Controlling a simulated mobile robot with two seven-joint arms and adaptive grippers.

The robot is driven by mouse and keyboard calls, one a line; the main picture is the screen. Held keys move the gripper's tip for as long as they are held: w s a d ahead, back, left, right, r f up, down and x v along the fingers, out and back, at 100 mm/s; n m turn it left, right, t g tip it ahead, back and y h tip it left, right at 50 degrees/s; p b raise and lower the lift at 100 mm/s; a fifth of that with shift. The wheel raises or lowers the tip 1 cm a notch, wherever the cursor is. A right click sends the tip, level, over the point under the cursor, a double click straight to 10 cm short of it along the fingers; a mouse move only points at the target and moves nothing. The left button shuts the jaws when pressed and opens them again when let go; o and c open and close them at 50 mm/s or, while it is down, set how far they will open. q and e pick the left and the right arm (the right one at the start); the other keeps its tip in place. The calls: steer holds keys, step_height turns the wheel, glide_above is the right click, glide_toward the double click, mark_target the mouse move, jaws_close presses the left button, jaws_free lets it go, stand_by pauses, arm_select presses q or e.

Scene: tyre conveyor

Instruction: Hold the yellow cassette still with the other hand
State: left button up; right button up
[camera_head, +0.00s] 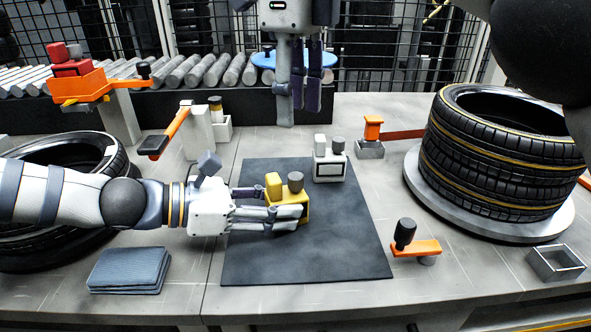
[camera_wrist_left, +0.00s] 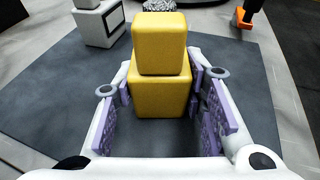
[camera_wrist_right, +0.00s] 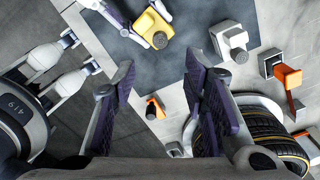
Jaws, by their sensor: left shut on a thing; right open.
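The yellow cassette (camera_head: 288,205) stands upright on the dark mat (camera_head: 300,262), with a yellow block and a grey knob on top. My left gripper (camera_head: 283,217) is shut on it low at its sides; in the left wrist view its purple pads flank the cassette (camera_wrist_left: 160,88). My right gripper (camera_head: 298,105) is open and empty, raised above the back of the table, beyond the mat. In the right wrist view its pads (camera_wrist_right: 162,105) are wide apart, and the yellow cassette (camera_wrist_right: 154,27) shows at the top of the picture.
A white cassette (camera_head: 329,162) stands on the mat behind the yellow one. Stacked tyres (camera_head: 490,155) sit on a round plate at right. Folded grey cloths (camera_head: 130,270), an orange-handled tool (camera_head: 414,246) and an open metal box (camera_head: 556,263) lie along the front. The mat's front is clear.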

mark_target(296, 176)
step_height(296, 176, down, 12)
steer(key=n, duration=0.3)
jaws_close()
